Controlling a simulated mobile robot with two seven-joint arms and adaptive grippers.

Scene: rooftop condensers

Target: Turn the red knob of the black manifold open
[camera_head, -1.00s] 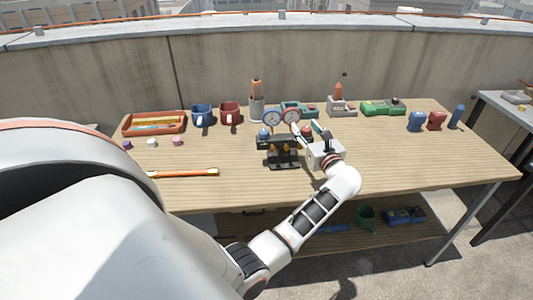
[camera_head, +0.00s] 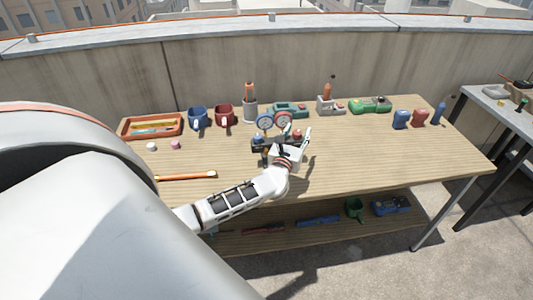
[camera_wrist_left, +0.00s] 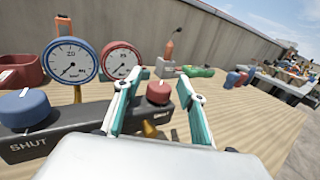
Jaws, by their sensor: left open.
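The black manifold (camera_head: 258,144) stands on the wooden table, partly hidden by my left gripper (camera_head: 297,131). In the left wrist view, its dark body (camera_wrist_left: 75,130) carries a blue knob (camera_wrist_left: 25,107) at the left and the red knob (camera_wrist_left: 158,93) at the right. "SHUT" is printed below the blue knob; lettering below the red knob is partly hidden. My left gripper (camera_wrist_left: 163,76) is open, its two teal-and-white fingers appearing on either side of the red knob. I cannot tell whether they touch it. My right gripper is not in view.
A blue gauge (camera_wrist_left: 71,61) and a red gauge (camera_wrist_left: 121,60) rise behind the knobs. Mugs (camera_head: 198,118), an orange tray (camera_head: 125,128) and tools line the table's back. An orange-ended bar (camera_head: 185,177) lies front left. The table's right front is clear.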

